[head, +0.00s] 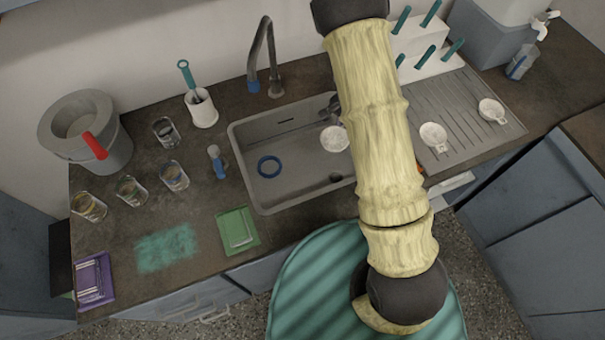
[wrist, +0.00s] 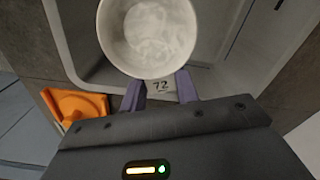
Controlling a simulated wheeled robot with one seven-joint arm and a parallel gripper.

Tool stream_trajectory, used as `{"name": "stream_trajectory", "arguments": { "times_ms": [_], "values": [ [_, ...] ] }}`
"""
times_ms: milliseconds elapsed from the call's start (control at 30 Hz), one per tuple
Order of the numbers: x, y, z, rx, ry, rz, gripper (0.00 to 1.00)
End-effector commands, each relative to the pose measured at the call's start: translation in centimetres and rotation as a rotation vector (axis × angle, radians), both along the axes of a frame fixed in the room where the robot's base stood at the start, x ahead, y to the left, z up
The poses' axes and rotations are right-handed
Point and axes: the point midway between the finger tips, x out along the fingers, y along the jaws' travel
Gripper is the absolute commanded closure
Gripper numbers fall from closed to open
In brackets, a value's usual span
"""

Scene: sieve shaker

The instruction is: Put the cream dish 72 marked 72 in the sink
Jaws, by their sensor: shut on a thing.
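The cream dish 72 (wrist: 150,32) is round and shallow, with a pale smear inside and a tab marked 72. My gripper (wrist: 160,88) is shut on that tab in the wrist view, one finger on each side. In the head view the dish (head: 334,138) shows over the right part of the sink (head: 245,150), left of my arm. My arm hides its tab and my gripper there. I cannot tell how high the dish is above the sink floor.
A blue ring (head: 269,166) lies in the sink. Two similar dishes (head: 433,136) (head: 491,109) lie on the drainboard at right. An orange object (wrist: 78,104) is beside the sink's front right. A tap (head: 272,60) stands behind; a blue-handled item (head: 217,163) and glasses are left.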

Motion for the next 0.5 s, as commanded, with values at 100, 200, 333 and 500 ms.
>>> {"name": "stream_trajectory", "arguments": {
  "times_ms": [100,200,333,500],
  "values": [
    [-0.5,0.8,-1.2,0.000,0.000,-0.186,1.00],
    [-0.9,1.4,-1.9,0.000,0.000,-0.350,1.00],
    [-1.4,2.1,-2.7,0.000,-0.002,-0.564,1.00],
    [-2.1,3.0,-3.8,-0.002,-0.003,-0.844,1.00]
  ]
}}
